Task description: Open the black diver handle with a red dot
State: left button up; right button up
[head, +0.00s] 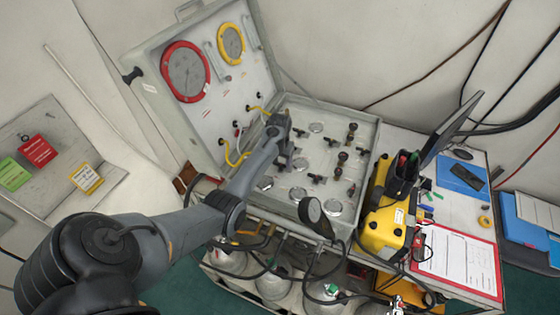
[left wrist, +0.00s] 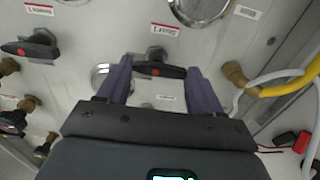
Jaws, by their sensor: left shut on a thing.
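The black diver handle with a red dot (left wrist: 160,70) sits crosswise on a metal valve stem on the grey panel, in the left wrist view. My left gripper (left wrist: 158,80) has one finger at each end of this handle and is shut on it. In the head view my left gripper (head: 282,130) reaches the upper left part of the air panel (head: 335,125) and hides this handle. Another black handle with a red dot (left wrist: 38,48) is at the left of the left wrist view. My right gripper is not in view.
The open lid with a red gauge (head: 186,72) and a yellow gauge (head: 231,44) stands behind and left of the panel. Yellow hoses (head: 236,157) run near my gripper. A yellow case (head: 385,222) stands right of the panel, and gas cylinders (head: 272,285) stand below.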

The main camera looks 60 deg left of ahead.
pick_arm(q)
jog(key=n+p, duration=0.2)
jog(key=n, duration=0.1)
jog(key=shift+r+n+p, duration=0.15)
jog(key=shift+n+p, duration=0.25)
jog(key=n+p, duration=0.2)
jog(key=n, duration=0.2)
jog(key=shift+s+d+n, duration=0.1)
jog(key=shift+d+n, duration=0.05)
jog(key=shift+n, duration=0.15)
jog(key=n, duration=0.4)
jog(key=shift+d, duration=0.1)
jog(key=shift+f+n, duration=0.2)
jog(key=shift+n, duration=2.2)
jog(key=o, duration=1.1)
jog(key=shift+c, duration=0.2)
